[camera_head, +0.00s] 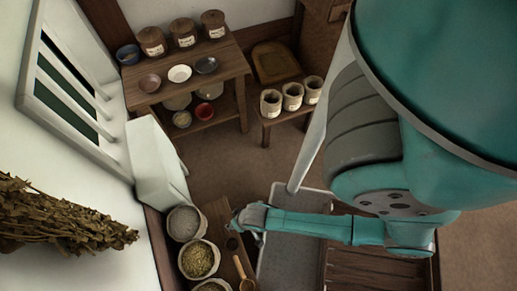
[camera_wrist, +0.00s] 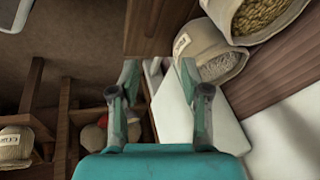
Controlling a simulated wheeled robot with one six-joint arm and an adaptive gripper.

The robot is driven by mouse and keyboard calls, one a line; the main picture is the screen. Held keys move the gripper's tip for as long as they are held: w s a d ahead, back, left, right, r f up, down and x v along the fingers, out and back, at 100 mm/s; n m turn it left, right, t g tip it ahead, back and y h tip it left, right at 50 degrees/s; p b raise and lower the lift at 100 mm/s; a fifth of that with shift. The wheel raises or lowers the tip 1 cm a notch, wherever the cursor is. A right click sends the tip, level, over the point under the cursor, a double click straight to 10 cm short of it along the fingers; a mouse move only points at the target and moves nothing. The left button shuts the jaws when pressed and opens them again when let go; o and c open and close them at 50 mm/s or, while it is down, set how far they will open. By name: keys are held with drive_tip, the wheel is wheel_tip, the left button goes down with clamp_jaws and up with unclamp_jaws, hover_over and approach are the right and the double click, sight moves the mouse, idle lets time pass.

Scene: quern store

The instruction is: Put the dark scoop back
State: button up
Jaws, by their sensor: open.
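A small dark shape (camera_head: 232,243), perhaps the dark scoop, lies on a wooden board (camera_head: 214,212) beside the sacks in the head view. It is too small to be sure. A lighter wooden scoop (camera_head: 243,275) lies below it at the board's lower end. My gripper (camera_head: 238,224) is over the board, just above the dark shape in the picture. In the wrist view my gripper (camera_wrist: 159,72) is open, with nothing between its fingers. I make out no scoop in the wrist view.
Open sacks (camera_head: 199,258) stand along the wall left of the board. A white block (camera_head: 155,165) stands beyond them. A shelf table (camera_head: 190,72) holds bowls and jars at the back. A low bench (camera_head: 284,120) carries three small sacks. Floor between them is clear.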

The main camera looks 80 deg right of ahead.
drive_tip(key=s+r+n+t, duration=0.2)
drive_tip(key=s+r+t, duration=0.1)
drive_tip(key=r, duration=0.9)
drive_tip(key=s+r+n+t, duration=0.3)
drive_tip(key=r+t, duration=0.1)
drive_tip(key=r, duration=0.8)
drive_tip(key=s+r+n+t, duration=0.2)
drive_tip(key=s+r+t, duration=0.1)
drive_tip(key=r, duration=1)
drive_tip(key=shift+s+n, duration=0.15)
drive_tip(key=shift+n, duration=0.25)
